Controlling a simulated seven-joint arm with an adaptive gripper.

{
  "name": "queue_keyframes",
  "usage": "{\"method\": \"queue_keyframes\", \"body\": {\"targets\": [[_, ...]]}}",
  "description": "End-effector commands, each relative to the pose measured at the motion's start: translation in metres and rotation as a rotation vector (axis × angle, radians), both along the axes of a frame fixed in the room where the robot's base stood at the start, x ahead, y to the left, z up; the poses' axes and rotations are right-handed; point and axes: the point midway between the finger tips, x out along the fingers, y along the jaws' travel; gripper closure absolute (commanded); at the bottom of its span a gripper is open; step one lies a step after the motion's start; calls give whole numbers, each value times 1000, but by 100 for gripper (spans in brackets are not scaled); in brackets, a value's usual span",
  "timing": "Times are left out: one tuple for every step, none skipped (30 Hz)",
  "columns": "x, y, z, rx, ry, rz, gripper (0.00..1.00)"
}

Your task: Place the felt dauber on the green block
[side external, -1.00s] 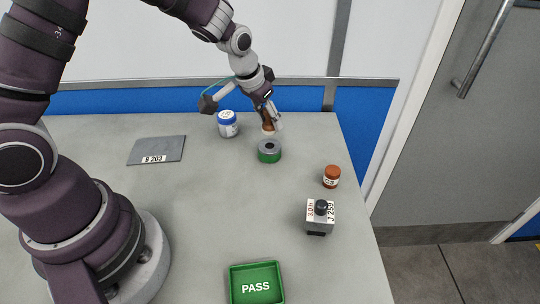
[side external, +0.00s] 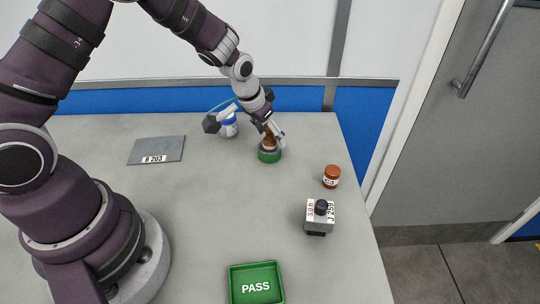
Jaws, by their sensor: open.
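The felt dauber (side external: 268,142) has a brown body and a pale lower end. It stands about upright at the top of the green block (side external: 269,156), a round green piece with a grey top. My gripper (side external: 273,140) is around the dauber from above, with its fingers open. The dauber's lower end looks to be at the block's grey top; whether it is seated in the hole cannot be told, since the dauber and fingers hide it.
A grey plate (side external: 156,150) lies farther left. An orange-brown jar (side external: 331,176), a grey box with a black knob (side external: 319,216) and a green PASS tray (side external: 256,283) are nearer. The middle is clear.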

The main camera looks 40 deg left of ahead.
Motion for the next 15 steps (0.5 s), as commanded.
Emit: {"method": "queue_keyframes", "body": {"targets": [[0, 0, 1, 0, -1, 0, 43], [0, 0, 3, 0, -2, 0, 43], [-1, 0, 6, 0, -2, 0, 43], [-2, 0, 10, 0, -4, 0, 43], [-3, 0, 14, 0, -3, 0, 43], [-6, 0, 21, 0, -4, 0, 43], [-8, 0, 27, 0, -6, 0, 43], [-11, 0, 33, 0, -6, 0, 43], [-14, 0, 42, 0, -7, 0, 43], [-17, 0, 49, 0, -8, 0, 43], [-20, 0, 56, 0, -8, 0, 43], [-24, 0, 65, 0, -8, 0, 43], [-27, 0, 72, 0, -8, 0, 43], [-29, 0, 78, 0, -8, 0, 43], [-33, 0, 86, 0, -7, 0, 43]]}}
